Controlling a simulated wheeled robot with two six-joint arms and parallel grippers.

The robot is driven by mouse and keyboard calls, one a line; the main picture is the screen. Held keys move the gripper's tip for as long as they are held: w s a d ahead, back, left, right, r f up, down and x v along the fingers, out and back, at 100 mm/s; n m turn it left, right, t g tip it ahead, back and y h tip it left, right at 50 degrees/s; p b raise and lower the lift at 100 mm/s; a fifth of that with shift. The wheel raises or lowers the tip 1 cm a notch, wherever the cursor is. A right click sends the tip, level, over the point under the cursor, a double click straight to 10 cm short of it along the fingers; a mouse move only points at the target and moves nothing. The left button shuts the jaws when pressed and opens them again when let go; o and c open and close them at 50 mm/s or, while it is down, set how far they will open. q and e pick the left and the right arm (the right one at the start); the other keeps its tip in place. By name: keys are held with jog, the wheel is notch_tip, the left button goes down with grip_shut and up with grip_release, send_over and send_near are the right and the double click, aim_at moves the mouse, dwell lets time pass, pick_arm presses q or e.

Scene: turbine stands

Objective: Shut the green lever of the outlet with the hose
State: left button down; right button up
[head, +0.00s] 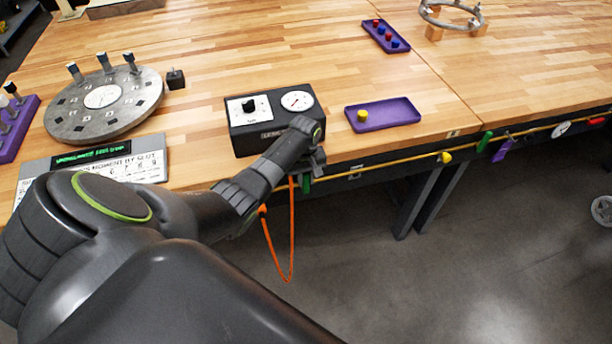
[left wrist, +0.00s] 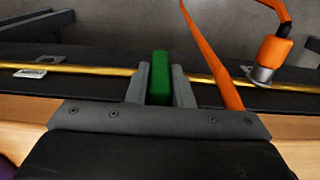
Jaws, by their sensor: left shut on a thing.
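The green lever (left wrist: 160,76) stands between the two fingers of my left gripper (left wrist: 160,88) in the left wrist view, and the gripper is shut on it. There the lever lies across the line of the yellow pipe (left wrist: 88,68). In the head view my left gripper (head: 314,162) is at the table's front edge, with a bit of the green lever (head: 306,184) showing below it. The orange hose (head: 291,232) hangs in a loop beside the gripper. Its orange end fitting (left wrist: 271,52) shows right of the lever in the wrist view. The valve body is mostly hidden. My right gripper is not in view.
A black box with a dial (head: 297,101) stands just behind the gripper. A purple tray (head: 400,110) lies on the table.

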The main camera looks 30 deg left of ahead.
pick_arm(q)
jog(key=c, duration=1.3)
grip_release()
jog(key=shift+r, duration=0.1)
notch_tip(320, 180, up, 17)
jog(key=shift+s+a+r+b, duration=0.15)
jog(key=shift+b, duration=0.15)
